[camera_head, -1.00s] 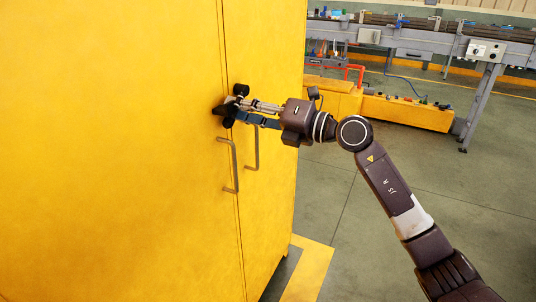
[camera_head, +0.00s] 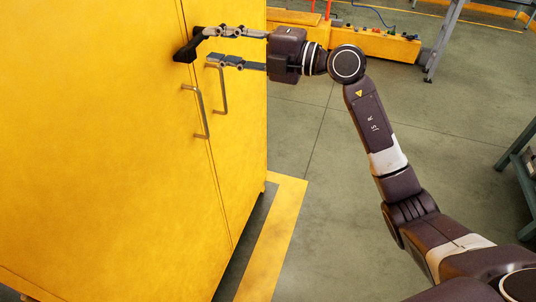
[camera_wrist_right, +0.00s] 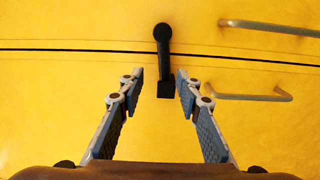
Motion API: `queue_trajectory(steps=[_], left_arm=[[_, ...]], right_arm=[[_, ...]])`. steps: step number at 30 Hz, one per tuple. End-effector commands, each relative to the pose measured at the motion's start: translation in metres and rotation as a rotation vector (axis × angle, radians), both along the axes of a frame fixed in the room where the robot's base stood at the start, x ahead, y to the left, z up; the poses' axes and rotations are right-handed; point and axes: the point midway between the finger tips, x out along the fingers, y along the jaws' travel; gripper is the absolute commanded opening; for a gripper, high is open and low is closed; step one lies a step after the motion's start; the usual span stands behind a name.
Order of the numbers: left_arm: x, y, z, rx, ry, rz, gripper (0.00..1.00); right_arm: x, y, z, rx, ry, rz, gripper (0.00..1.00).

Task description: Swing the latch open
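The black latch (camera_head: 187,50) is on the yellow cabinet (camera_head: 90,130) and lies across the seam between its two doors. In the right wrist view the latch (camera_wrist_right: 162,50) has a round end on one side of the seam and a squared end on the other. My right gripper (camera_head: 208,48) is open in front of the latch, one finger above the other. In the wrist view its fingertips (camera_wrist_right: 160,78) stand on either side of the latch's squared end, with gaps showing on both sides. My left gripper is not in view.
Two metal door handles, left (camera_head: 196,110) and right (camera_head: 217,88), sit below the latch near the fingers. A low yellow box (camera_head: 375,42) stands behind. The floor right of the cabinet is clear, with a dark green frame (camera_head: 522,165) at the right edge.

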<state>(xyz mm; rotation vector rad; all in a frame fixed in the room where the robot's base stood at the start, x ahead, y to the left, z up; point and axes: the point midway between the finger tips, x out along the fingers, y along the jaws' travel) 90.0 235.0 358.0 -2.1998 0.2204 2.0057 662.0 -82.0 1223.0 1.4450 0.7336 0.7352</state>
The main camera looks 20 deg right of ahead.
Motion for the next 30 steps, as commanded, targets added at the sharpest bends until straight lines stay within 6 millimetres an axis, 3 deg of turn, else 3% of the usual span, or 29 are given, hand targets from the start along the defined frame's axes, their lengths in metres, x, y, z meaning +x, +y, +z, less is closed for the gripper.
queue_trajectory(steps=[4, 13, 30], left_arm=[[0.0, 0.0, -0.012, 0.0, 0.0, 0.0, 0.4], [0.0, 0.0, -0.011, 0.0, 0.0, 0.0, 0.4], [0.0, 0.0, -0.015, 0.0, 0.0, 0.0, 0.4]], right_arm=[[-0.019, -0.025, -0.004, -0.006, 0.0, -0.001, 0.32], [0.007, -0.026, -0.062, 0.208, 0.123, 0.002, 0.32], [0.037, -0.054, -0.168, 0.478, 0.304, -0.119, 0.32]])
